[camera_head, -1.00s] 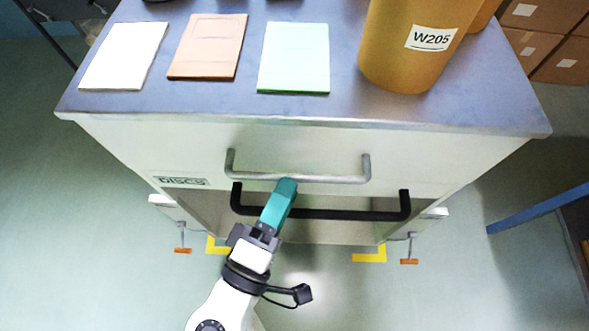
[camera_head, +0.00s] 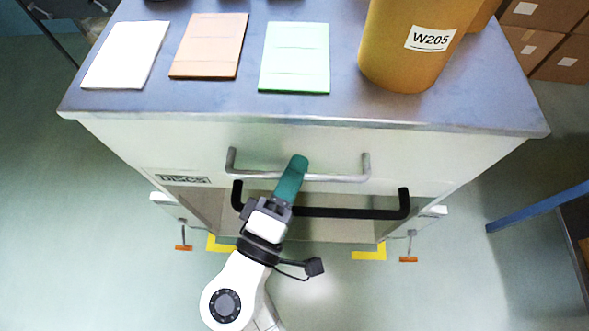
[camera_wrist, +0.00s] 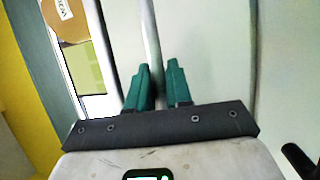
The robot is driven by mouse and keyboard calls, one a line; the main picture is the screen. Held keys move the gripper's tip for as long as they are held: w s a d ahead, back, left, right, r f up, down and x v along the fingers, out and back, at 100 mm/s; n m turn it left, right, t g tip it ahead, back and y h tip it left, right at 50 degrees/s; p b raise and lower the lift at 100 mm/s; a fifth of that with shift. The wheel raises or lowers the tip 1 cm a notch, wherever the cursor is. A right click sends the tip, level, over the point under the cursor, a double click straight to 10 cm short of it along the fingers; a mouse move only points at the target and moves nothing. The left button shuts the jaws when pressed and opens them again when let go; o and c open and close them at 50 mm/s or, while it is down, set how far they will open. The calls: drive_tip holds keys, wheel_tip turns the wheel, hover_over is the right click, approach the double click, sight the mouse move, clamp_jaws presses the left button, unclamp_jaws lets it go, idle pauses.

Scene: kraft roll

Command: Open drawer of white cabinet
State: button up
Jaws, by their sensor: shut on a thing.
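No gap shows between the front and the top. A silver bar handle (camera_head: 335,178) crosses this front. My gripper (camera_head: 297,165) has teal fingers and lies over the silver handle, left of its middle, hiding part of it. In the wrist view my gripper (camera_wrist: 160,80) is shut on the silver bar (camera_wrist: 149,40), which runs between the fingers.
A black bar handle (camera_head: 350,213) lies just below, partly hidden by my gripper. The top (camera_head: 190,110) holds a white, a brown and a green flat piece and a brown "W205" cylinder (camera_head: 415,60). Yellow marks (camera_head: 370,254) are on the floor below.

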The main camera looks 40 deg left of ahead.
clamp_jaws()
drive_tip(key=shift+s+d+f, duration=0.1)
drive_tip(key=shift+s+d, duration=0.05)
drive_tip(key=shift+s, duration=0.1)
drive_tip(key=s+d, duration=1.2)
drive_tip(key=s, duration=0.4)
drive_tip(key=s+d+b, duration=0.1)
drive_tip(key=s+d, duration=1)
drive_tip(key=s, duration=0.5)
drive_tip(key=shift+s+d+b, duration=0.3)
drive_tip(key=shift+d, duration=0.05)
drive_tip(key=o, duration=0.6)
unclamp_jaws()
drive_tip(key=shift+o, duration=0.2)
